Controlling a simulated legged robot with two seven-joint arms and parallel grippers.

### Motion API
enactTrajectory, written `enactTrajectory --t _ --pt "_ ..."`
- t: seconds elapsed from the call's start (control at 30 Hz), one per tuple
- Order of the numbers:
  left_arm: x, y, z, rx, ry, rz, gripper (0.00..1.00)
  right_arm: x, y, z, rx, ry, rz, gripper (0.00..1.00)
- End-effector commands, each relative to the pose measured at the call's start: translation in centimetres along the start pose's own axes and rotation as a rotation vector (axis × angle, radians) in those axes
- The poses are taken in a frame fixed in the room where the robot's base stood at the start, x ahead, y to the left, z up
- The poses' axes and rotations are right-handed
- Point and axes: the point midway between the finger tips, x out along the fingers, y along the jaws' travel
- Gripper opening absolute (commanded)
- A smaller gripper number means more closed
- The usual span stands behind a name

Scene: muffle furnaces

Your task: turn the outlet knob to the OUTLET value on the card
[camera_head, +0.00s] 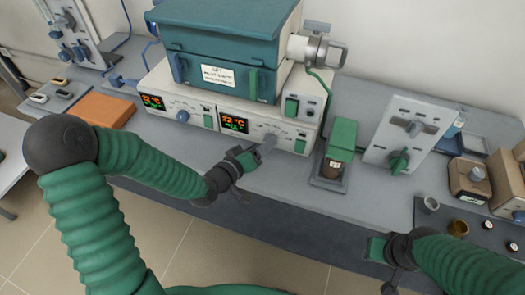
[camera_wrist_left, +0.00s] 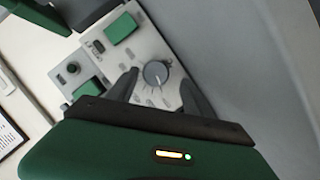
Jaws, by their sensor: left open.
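A round grey knob (camera_wrist_left: 156,73) with a white pointer line and printed marks around it sits on a pale control panel in the left wrist view. My left gripper (camera_wrist_left: 160,88) is open, with one dark finger on each side of the knob; I cannot tell whether they touch it. In the head view my left gripper (camera_head: 262,150) is at the front of the right-hand furnace controller (camera_head: 240,118), partly hiding the knob. A white card (camera_head: 217,75) with print too small to read is on the teal furnace. My right gripper (camera_head: 380,250) is low at the bench's front edge, its jaw opening unclear.
The left wrist view also shows green switches (camera_wrist_left: 121,28) beside the knob. The bench front between the grippers is clear.

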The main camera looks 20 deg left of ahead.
Motion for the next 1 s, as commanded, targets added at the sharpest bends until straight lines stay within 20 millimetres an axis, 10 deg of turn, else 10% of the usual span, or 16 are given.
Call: enactTrajectory --t 0.37,0.8,1.0 --pt "1.26 -0.10 -0.10 -0.001 0.000 0.001 0.59 0.26 0.04 0.08 0.001 -0.001 0.000 0.36" --pt "1.25 -0.23 -0.04 -0.002 -0.001 -0.003 0.03 0.28 0.03 0.09 0.001 -0.001 0.000 0.36" --pt "1.27 -0.19 0.06 0.003 -0.004 -0.004 0.00 0.27 0.03 0.09 0.001 -0.001 0.000 0.36"
